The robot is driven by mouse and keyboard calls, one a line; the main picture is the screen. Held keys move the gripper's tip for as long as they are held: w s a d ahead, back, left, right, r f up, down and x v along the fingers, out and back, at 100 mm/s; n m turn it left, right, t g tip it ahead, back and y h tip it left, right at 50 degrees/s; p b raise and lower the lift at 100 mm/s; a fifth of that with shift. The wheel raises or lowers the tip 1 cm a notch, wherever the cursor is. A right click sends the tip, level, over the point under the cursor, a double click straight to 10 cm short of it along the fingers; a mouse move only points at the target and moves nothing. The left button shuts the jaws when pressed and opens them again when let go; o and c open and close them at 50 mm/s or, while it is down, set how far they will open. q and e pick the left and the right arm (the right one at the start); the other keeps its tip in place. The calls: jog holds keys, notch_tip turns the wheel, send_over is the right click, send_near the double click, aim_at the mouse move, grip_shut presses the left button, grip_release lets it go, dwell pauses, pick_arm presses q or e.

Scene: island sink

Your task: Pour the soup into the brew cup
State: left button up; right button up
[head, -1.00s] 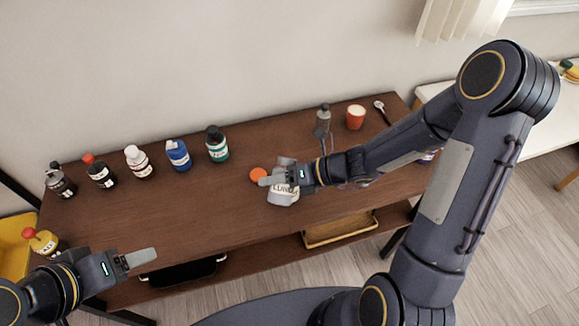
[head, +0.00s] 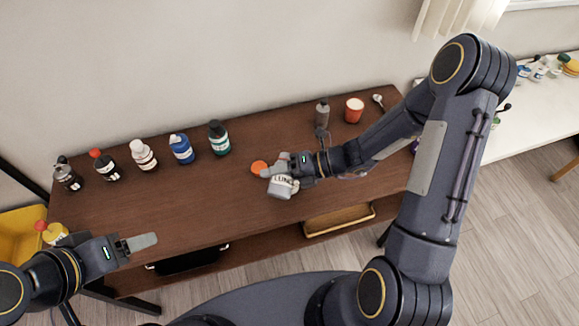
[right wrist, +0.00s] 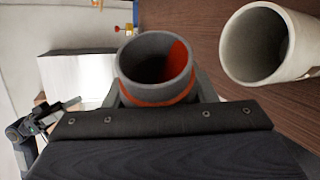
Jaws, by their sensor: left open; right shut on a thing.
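A pale grey jar lettered LUNCH (head: 283,187) is at my right gripper (head: 274,166) in the head view. In the right wrist view a grey jar (right wrist: 155,66) with an orange band sits between the fingers, its open mouth facing the camera. Some orange shows inside, perhaps soup. My right gripper is shut on it. A white open cup (right wrist: 290,62), possibly the brew cup, is right of the jar in the wrist view. I cannot pick out this cup clearly in the head view. My left gripper (head: 143,242) is open and empty at the table's front left.
Several bottles, including a blue one (head: 181,149), line the table's back left. A grey bottle (head: 322,114), an orange cup (head: 354,110) and a spoon (head: 378,101) are at the back right. The table's left middle is clear.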

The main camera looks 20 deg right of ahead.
jog(key=shift+r+p, duration=0.1)
jog(key=shift+p, duration=0.25)
jog(key=shift+r+m+g+y+p, duration=0.4)
jog(key=shift+m+g+p, duration=0.15)
jog(key=shift+p, duration=0.6)
dwell(0.4)
jog(key=shift+w+d+f+m+y+p, duration=0.1)
jog(key=shift+f+m+y+p, duration=0.35)
jog(key=shift+m, duration=0.2)
dwell(1.6)
jog(key=shift+w+d+r+m+g+y, duration=0.1)
jog(key=shift+w+r+m+g+y, duration=0.1)
jog(key=shift+r+m+g+y, duration=0.3)
dwell(1.6)
